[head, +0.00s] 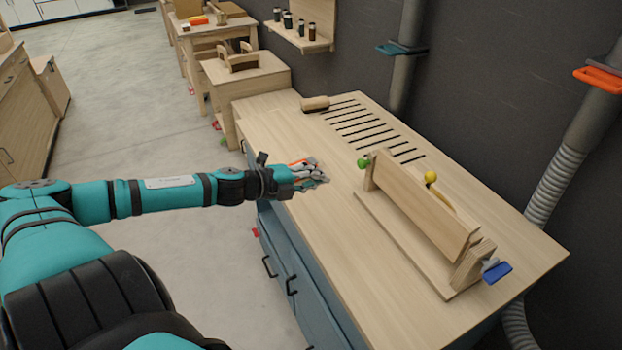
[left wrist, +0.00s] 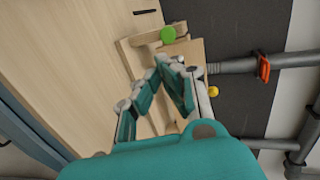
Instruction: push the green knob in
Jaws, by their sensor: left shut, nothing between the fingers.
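The green knob (head: 364,163) is a small round knob at the far left end of a wooden fixture (head: 425,205) on the workbench. In the left wrist view the green knob (left wrist: 168,34) lies beyond my fingertips, apart from them. My right gripper is not seen.
The workbench (head: 300,140) has dark slots (head: 365,125) and a wooden block (head: 315,104) at its far end. Bench surface between my left gripper and the fixture is bare. Grey pipes (head: 560,180) run along the dark wall at right.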

